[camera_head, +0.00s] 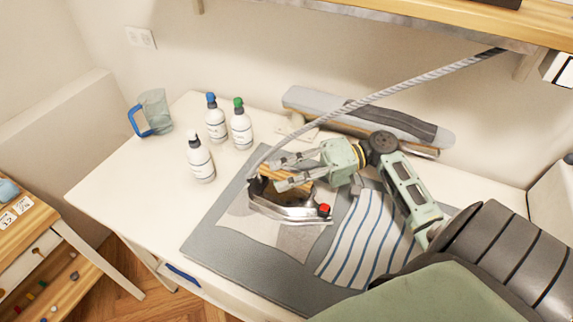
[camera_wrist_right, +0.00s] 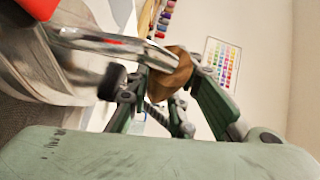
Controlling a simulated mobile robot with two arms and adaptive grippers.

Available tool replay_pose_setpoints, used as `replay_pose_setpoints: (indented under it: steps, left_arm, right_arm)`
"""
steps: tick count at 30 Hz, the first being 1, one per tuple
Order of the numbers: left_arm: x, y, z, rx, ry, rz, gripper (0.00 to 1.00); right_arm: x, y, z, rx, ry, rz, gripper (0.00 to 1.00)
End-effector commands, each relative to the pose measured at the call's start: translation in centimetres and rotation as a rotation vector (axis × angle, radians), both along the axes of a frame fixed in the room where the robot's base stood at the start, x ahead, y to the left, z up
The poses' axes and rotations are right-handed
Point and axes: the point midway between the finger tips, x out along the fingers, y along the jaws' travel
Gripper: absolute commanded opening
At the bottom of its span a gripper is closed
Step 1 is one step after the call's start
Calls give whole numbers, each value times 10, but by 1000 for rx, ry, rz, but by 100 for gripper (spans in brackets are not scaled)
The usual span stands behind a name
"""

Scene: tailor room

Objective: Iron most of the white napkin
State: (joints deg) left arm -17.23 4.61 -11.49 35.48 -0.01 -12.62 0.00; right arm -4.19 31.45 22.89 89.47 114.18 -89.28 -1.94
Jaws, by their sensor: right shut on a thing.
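The white napkin (camera_head: 290,240) lies on the grey ironing mat (camera_head: 215,250) on the table. The iron (camera_head: 285,207) rests over the napkin and hides part of it. It has a silver body, a wooden handle and a red knob. My right gripper (camera_head: 283,174) is shut on the iron's wooden handle. In the right wrist view, the gripper's fingers (camera_wrist_right: 165,85) are around the wooden handle (camera_wrist_right: 170,75), with the silver iron body (camera_wrist_right: 75,60) at the left. My left gripper does not show.
A blue-striped cloth (camera_head: 370,240) lies on the mat right of the napkin. A grey sleeve board (camera_head: 370,118) lies at the back. The iron's cord (camera_head: 400,82) runs up to the shelf.

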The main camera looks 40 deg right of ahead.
Motion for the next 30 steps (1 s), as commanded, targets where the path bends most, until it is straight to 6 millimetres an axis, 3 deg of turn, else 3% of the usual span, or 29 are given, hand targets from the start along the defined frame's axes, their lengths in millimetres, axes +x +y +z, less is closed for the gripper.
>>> replay_pose_setpoints:
  steps: [30]
  left_arm:
    - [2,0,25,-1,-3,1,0]
  right_arm:
    - [-19,37,1,2,3,3,0]
